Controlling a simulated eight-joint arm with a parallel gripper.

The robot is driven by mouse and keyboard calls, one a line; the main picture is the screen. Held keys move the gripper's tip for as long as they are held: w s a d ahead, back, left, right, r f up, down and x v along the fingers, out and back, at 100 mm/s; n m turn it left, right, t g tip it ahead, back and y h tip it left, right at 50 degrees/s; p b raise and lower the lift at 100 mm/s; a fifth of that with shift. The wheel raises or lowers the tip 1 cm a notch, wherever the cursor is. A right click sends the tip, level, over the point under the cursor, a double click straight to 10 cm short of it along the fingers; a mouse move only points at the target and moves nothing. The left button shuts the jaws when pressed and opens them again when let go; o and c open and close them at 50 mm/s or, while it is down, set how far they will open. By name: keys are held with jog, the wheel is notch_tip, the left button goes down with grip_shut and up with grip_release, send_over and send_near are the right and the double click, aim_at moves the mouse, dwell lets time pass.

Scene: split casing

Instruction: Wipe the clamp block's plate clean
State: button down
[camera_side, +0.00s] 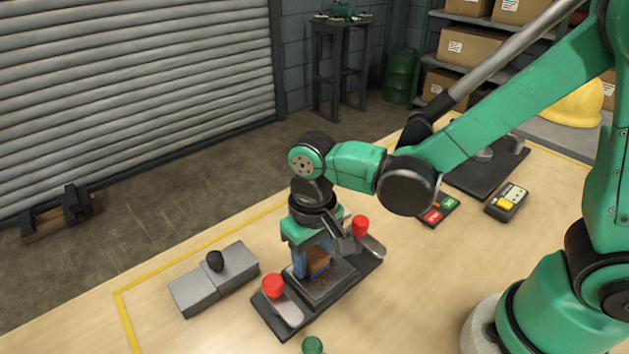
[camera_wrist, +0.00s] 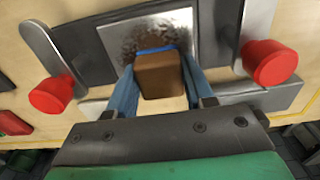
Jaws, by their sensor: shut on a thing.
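The clamp block (camera_side: 345,290) is a dark base with a red-knobbed metal lever at each end. Its pale metal plate (camera_wrist: 112,42) lies in the middle, with brown-black speckled dirt (camera_wrist: 142,38) on it; the dirt also shows in the side view (camera_side: 323,287). My gripper (camera_wrist: 158,65) points down over the plate, its blue fingers shut on a brown block (camera_wrist: 160,76) with a blue strip at its far end. In the side view the brown block (camera_side: 318,262) is at or just above the plate; I cannot tell whether it touches. The block and fingers hide part of the plate.
Red knobs (camera_side: 273,286) (camera_side: 360,226) stand up on either side of my gripper. A grey two-part casing (camera_side: 213,280) with a black knob lies to the left. A button box (camera_side: 437,211) and a yellow-marked meter (camera_side: 507,202) lie to the right. A green knob (camera_side: 312,345) is at the front.

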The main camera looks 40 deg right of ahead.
aim_at(340, 284)
jog(key=shift+s+f, duration=0.1)
jog(key=shift+s, duration=2)
jog(key=shift+w, duration=3.5)
jog(key=shift+s+d, duration=0.25)
jog(key=shift+d, duration=0.4)
jog(key=shift+s, duration=3.35)
jog(key=shift+w, duration=3.55)
notch_tip(340, 284, up, 8)
jog(key=shift+s+a, duration=0.1)
jog(key=shift+a, duration=0.05)
